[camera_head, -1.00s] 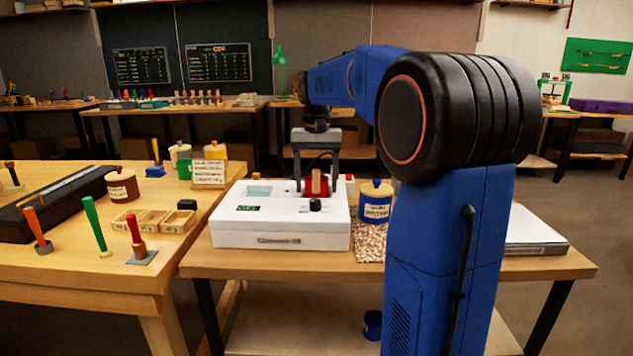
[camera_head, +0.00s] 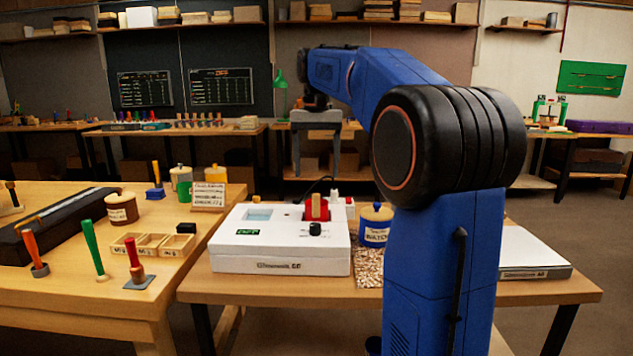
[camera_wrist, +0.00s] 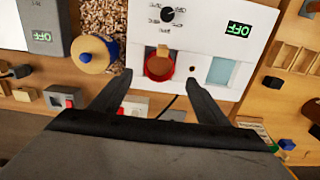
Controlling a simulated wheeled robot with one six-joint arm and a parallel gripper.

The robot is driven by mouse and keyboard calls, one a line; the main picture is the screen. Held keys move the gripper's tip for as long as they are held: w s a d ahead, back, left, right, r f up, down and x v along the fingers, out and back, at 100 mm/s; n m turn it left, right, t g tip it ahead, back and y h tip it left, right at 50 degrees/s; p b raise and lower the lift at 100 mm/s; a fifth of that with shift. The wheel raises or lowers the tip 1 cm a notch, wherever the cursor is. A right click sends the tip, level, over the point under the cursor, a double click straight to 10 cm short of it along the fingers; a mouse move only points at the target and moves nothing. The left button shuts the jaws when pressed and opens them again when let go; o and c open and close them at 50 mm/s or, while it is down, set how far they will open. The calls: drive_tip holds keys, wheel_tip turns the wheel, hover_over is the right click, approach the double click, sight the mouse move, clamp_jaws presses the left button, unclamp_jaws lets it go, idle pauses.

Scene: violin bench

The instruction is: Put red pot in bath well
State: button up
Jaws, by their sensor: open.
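The red pot (camera_head: 309,211) sits at the white bath unit (camera_head: 280,259), in or on its top toward the back right, with a tan piece standing up at it. In the wrist view the red pot (camera_wrist: 159,66) shows from above at the white unit (camera_wrist: 210,30), beside a knob and a display reading OFF. Whether it is fully seated in the well cannot be told. My gripper (camera_head: 316,172) is open and empty above and behind the pot. In the wrist view its two fingers (camera_wrist: 160,88) are spread wide, apart from the pot.
A grey-white box (camera_head: 532,253) lies farther right. The left bench (camera_head: 70,290) holds upright tools, a small divided tray (camera_head: 160,243) and jars. A cable runs behind the unit.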

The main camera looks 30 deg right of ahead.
drive_tip(key=shift+r, duration=0.5)
drive_tip(key=shift+n+t, duration=0.6)
drive_tip(key=shift+n, duration=0.2)
drive_tip(key=s+a+f, duration=0.1)
drive_tip(key=s+a, duration=0.1)
drive_tip(key=s+a+f, duration=0.1)
drive_tip(key=s+a, duration=0.1)
drive_tip(key=s, duration=0.1)
drive_tip(key=s+a+f, duration=0.1)
drive_tip(key=s+a, duration=0.1)
drive_tip(key=shift+s+f, duration=0.25)
drive_tip(key=shift+f, duration=0.1)
drive_tip(key=s+a+f+n+t, duration=0.1)
drive_tip(key=s+a+f, duration=0.4)
drive_tip(key=s+f, duration=0.6)
drive_tip(key=s+a+f+n+t, duration=0.2)
drive_tip(key=s+a+f+n, duration=0.2)
drive_tip(key=s+f, duration=0.7)
drive_tip(key=shift+s+a+f+t, duration=0.3)
drive_tip(key=shift+s+a+f, duration=0.1)
drive_tip(key=shift+f, duration=0.45)
